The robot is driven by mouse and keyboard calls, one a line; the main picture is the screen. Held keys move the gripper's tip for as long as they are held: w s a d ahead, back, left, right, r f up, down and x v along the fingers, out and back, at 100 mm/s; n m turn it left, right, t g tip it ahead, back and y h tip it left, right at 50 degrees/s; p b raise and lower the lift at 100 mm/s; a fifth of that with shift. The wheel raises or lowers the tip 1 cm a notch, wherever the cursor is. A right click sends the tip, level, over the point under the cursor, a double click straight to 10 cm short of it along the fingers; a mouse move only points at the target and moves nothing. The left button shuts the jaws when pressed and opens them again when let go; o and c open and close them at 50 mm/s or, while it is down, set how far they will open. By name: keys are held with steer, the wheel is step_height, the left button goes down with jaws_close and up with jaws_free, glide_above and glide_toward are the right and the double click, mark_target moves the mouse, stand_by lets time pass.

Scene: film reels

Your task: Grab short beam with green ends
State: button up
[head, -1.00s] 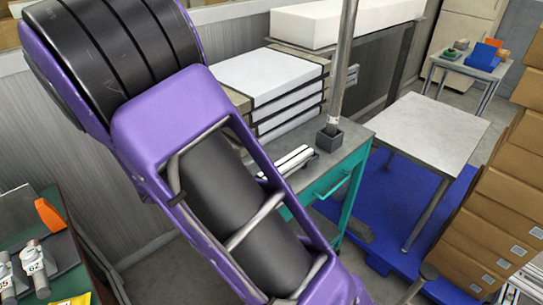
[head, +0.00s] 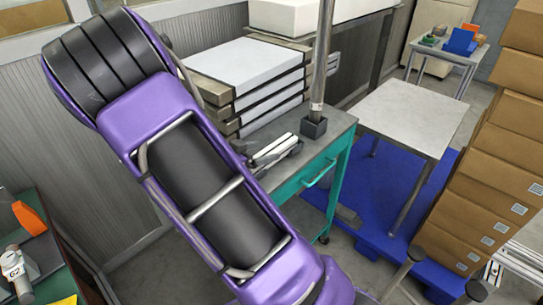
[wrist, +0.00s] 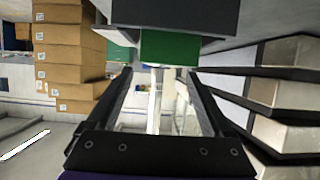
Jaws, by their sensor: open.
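In the wrist view my open gripper (wrist: 159,74) has its two dark fingers pointing away from the camera, with nothing clasped between them. A green block (wrist: 168,47) shows just beyond and above the fingertips, against a dark grey body (wrist: 175,15) at the top edge. It could be a green end of the short beam, but I cannot tell. In the head view my purple arm runs down to the bottom edge.
White-topped stacked slabs (head: 245,62) stand behind. A grey table (head: 415,115) is over a blue pallet. Cardboard boxes (head: 500,170) are stacked at right.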

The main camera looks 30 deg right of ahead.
mark_target(271, 150)
steer(key=x, duration=0.4)
steer(key=shift+a+f+b, duration=0.15)
steer(key=shift+f+b, duration=0.05)
steer(key=shift+b, duration=0.15)
steer(key=shift+w+d+f, duration=0.1)
steer(key=shift+w+d, duration=0.1)
steer(key=shift+d, duration=0.25)
jaws_close()
